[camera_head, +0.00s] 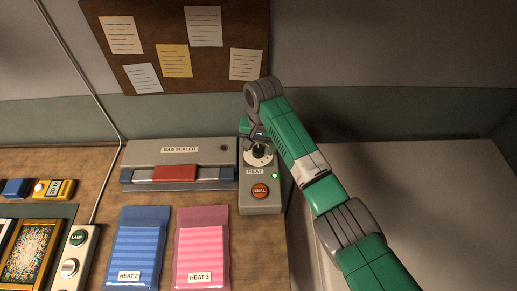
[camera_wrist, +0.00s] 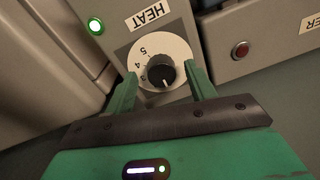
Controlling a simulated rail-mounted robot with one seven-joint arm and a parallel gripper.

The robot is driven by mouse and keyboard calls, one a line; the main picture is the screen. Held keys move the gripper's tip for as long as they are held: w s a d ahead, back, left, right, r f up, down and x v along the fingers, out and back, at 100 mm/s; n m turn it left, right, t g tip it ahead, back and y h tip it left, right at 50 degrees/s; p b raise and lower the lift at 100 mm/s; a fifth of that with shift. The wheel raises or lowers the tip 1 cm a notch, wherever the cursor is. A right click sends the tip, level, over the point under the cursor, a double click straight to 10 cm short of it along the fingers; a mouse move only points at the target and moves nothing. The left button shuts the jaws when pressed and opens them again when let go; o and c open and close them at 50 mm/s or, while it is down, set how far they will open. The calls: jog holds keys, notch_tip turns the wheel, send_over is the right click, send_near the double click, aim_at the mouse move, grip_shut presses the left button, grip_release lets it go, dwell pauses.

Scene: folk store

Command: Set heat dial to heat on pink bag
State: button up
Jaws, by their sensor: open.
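The heat dial is a black knob (camera_wrist: 161,72) on a white numbered disc; in the head view the dial (camera_head: 259,152) sits at the top of the grey control box. 5, 4 and 3 are readable on the disc's left side. A white mark on the knob points down toward my gripper's palm; I cannot read the number there. My gripper (camera_wrist: 163,86) is open, its green fingers on either side of the knob; contact cannot be told. The pink bag (camera_head: 202,240) lies on the bench, labelled "HEAT 3".
A blue bag (camera_head: 138,240) labelled "HEAT 2" lies left of the pink one.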

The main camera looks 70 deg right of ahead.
jog(key=shift+f, duration=0.45)
jog(key=shift+w, duration=0.1)
jog(key=c, duration=1)
jog(key=shift+r, duration=0.1)
